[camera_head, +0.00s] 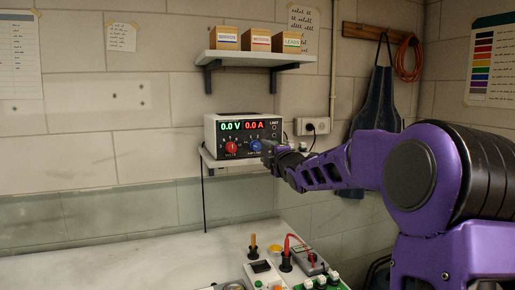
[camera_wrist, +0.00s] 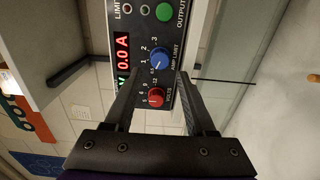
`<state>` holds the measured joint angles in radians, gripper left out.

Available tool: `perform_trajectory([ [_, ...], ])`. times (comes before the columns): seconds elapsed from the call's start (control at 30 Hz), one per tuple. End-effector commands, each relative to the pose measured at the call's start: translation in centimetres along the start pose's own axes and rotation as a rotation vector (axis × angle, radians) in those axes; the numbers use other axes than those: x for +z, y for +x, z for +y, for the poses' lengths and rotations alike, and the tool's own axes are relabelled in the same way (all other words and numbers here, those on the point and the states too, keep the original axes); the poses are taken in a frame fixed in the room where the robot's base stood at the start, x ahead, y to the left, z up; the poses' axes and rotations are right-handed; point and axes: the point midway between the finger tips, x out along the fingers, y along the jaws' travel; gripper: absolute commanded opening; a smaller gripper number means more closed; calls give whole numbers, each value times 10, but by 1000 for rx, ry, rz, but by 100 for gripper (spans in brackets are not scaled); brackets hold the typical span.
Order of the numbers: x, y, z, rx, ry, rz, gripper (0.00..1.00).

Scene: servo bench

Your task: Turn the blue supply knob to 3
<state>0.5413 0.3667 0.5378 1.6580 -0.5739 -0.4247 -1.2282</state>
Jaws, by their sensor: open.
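The power supply (camera_head: 211,142) stands on a wall bracket, with displays reading 0.0 V and 0.0 A. Its blue knob (camera_head: 255,145), right of the red knob (camera_head: 231,147), is partly beside my gripper (camera_head: 268,146). The red knob (camera_wrist: 155,97) lies between the fingers in this view. I see no clear contact with either knob.
A green output button (camera_wrist: 164,11) is close by on the panel. A shelf (camera_head: 255,57) with labelled boxes hangs above. The bench (camera_head: 130,262) below has tools and small devices at its right; its left is clear. A wall socket (camera_head: 312,126) is to the right.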

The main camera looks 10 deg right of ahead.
Motion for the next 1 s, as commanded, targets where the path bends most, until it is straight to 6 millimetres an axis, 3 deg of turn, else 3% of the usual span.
perform_trajectory([
  [0.2, -1, 40, -1, -1, 3, 2, 56],
  [0.4, -1, 62, 0, -1, 2, 1, 56],
  [0.8, 0, 68, 0, -1, 0, 0, 56],
  [0.83, 0, 68, 0, -1, 0, 0, 54],
  [1.0, 0, 68, 0, -1, 0, 0, 23],
])
